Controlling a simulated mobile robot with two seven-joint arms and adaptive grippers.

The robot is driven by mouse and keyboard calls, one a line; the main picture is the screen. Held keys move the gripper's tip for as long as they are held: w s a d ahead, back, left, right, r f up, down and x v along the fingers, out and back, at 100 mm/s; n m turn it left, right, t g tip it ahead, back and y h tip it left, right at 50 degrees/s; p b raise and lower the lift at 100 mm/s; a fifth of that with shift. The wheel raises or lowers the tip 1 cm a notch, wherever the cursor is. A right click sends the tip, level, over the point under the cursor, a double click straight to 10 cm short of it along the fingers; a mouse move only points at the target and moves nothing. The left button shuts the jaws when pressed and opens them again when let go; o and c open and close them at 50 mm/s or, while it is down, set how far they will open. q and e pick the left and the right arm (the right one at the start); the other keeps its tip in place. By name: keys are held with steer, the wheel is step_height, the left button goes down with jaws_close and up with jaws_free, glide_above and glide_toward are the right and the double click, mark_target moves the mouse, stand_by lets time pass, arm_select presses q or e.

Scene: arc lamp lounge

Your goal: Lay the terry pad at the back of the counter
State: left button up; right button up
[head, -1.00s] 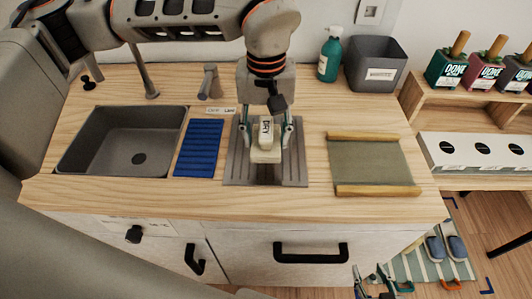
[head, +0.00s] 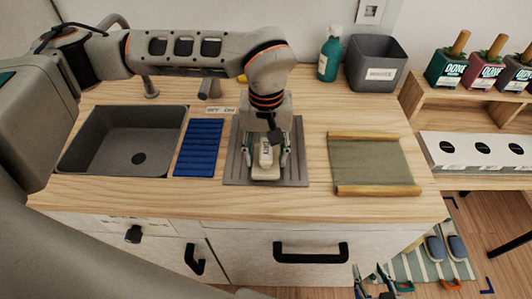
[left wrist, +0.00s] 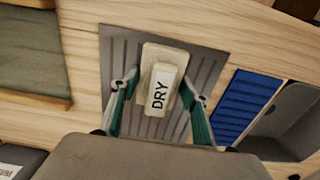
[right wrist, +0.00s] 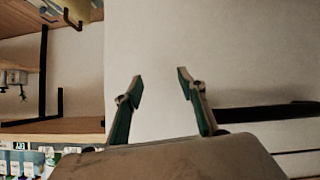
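A cream pad with a white block labelled "DRY" (head: 266,172) is the likeliest terry pad. It is over the grey grooved tray (head: 296,174) on the wooden counter (head: 110,191). My left gripper (head: 267,160) points down with its fingers against the pad's two sides. The left wrist view shows the pad (left wrist: 160,52) between the fingers of that gripper (left wrist: 168,88). I cannot tell whether the pad touches the tray. My right gripper (head: 374,283) is low in front of the counter; the right wrist view shows it (right wrist: 153,85) open and empty.
A dark sink (head: 95,140) and blue ribbed mat (head: 199,148) lie left of the tray. An olive cloth with wooden rods (head: 370,163) lies right. A green bottle (head: 329,58) and grey bin (head: 375,62) stand at the back right. My left arm hides part of the back.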

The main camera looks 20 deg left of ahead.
arm_select(q)
steer(key=o, duration=0.4)
